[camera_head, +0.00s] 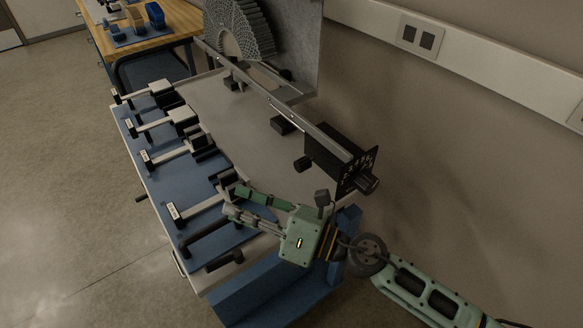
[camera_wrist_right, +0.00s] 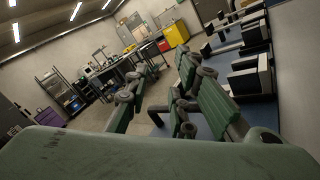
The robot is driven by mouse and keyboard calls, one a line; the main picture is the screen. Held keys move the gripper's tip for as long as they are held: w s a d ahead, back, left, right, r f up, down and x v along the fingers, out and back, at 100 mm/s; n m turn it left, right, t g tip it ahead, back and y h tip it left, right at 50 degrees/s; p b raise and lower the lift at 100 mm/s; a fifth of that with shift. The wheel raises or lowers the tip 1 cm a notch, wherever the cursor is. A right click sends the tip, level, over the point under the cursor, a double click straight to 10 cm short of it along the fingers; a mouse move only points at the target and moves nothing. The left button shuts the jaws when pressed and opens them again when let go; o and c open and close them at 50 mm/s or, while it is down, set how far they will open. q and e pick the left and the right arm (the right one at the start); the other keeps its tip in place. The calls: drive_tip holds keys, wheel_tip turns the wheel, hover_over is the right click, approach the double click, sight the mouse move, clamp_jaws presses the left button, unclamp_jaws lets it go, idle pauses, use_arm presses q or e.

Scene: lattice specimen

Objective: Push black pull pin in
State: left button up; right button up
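My right gripper (camera_head: 233,200) reaches in from the lower right over the front part of the bench. Its two green fingers are apart, with nothing visible held between them. The fingers also show apart in the right wrist view (camera_wrist_right: 160,85). The fingertips are close to the nearest clamp fixture (camera_head: 200,205) on the blue plate. A black handle (camera_head: 225,260) sticks out at the bench's near edge, apart from the gripper. Black knobs (camera_head: 367,183) are on a black box at the right. I cannot tell which black part is the pull pin. My left gripper is not in view.
Several clamp fixtures (camera_head: 165,125) stand in a row on the blue plate (camera_head: 150,185). A long metal rail (camera_head: 270,98) runs to the black box (camera_head: 335,150). A fan-shaped lattice piece (camera_head: 238,30) stands behind. The grey bench top (camera_head: 225,125) is mostly clear.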

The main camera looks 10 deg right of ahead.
sight(306, 163)
drive_tip(key=s+m+t+h+p, duration=0.1)
drive_tip(key=m+t, duration=0.1)
drive_tip(key=m, duration=0.2)
drive_tip(key=s+d+r+m+t+h+p, duration=0.1)
drive_tip(key=m+t+h, duration=0.1)
drive_tip(key=m, duration=0.2)
drive_tip(key=d+m+t+h+p, duration=0.1)
drive_tip(key=m+t+h, duration=0.1)
drive_tip(key=m+t, duration=0.1)
drive_tip(key=shift+s+d+r+m, duration=0.15)
drive_tip(key=shift+s+r+m, duration=0.15)
drive_tip(key=shift+s+m, duration=0.15)
clamp_jaws()
drive_tip(key=s+d+f+m+t+h+p, duration=0.2)
drive_tip(key=d+m+h, duration=0.4)
drive_tip(key=m+h, duration=0.15)
drive_tip(key=w+p, duration=0.5)
drive_tip(key=w, duration=0.6)
drive_tip(key=shift+w+d+y, duration=0.15)
drive_tip(key=shift+w+y, duration=0.2)
drive_tip(key=shift+w+d, duration=0.3)
drive_tip(key=shift+d, duration=0.2)
drive_tip(key=shift+w+d, duration=0.25)
drive_tip(key=shift+d, duration=0.25)
